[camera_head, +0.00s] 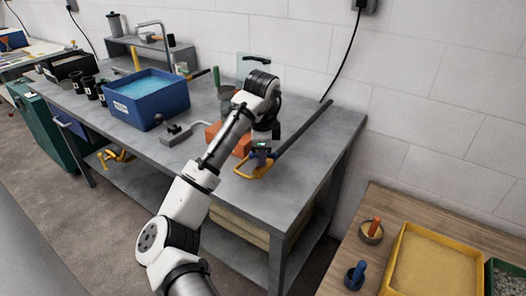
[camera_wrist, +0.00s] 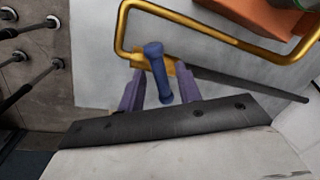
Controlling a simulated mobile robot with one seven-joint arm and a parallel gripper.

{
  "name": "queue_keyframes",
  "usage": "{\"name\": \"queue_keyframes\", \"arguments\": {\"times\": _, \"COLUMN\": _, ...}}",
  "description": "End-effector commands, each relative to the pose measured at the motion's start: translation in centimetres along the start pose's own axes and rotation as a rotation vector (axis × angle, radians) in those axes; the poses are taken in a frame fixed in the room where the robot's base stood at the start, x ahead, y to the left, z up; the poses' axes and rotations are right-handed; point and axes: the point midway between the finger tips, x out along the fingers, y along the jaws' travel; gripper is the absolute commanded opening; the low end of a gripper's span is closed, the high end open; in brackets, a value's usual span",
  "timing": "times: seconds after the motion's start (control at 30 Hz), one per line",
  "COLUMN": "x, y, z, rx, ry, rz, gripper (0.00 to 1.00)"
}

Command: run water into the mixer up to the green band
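My gripper (camera_head: 262,156) is low over the near right part of the grey workbench (camera_head: 313,163). In the wrist view its two purple fingers (camera_wrist: 160,75) stand either side of a short blue handle (camera_wrist: 156,66), with a small gap showing on both sides. The handle stands by a yellow loop frame (camera_wrist: 190,22), which also shows in the head view (camera_head: 243,174), with a long dark bar (camera_head: 305,127). A grey bent spout (camera_head: 153,23) rises behind a blue tub (camera_head: 150,104) of water at the left. I cannot make out which thing is the mixer, or any green band.
An orange block (camera_head: 218,134) lies just behind my gripper. A grey clamp-like tool (camera_head: 176,134) lies left of it. Black cups (camera_head: 90,88) stand left of the tub. A wooden table (camera_head: 395,215) with a yellow sand tray (camera_head: 391,262) is at the front right.

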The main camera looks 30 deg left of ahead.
Motion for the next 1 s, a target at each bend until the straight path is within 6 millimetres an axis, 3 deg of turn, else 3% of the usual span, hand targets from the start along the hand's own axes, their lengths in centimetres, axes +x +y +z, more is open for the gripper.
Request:
{"name": "queue_keyframes", "arguments": {"times": 0.37, "x": -0.5, "y": 0.0, "z": -0.1, "rx": 0.002, "ry": 0.0, "rz": -0.001, "gripper": 0.37}}
{"name": "queue_keyframes", "arguments": {"times": 1.0, "x": -12.0, "y": 0.0, "z": 0.1, "rx": 0.0, "ry": -0.002, "rz": -0.002, "gripper": 0.37}}
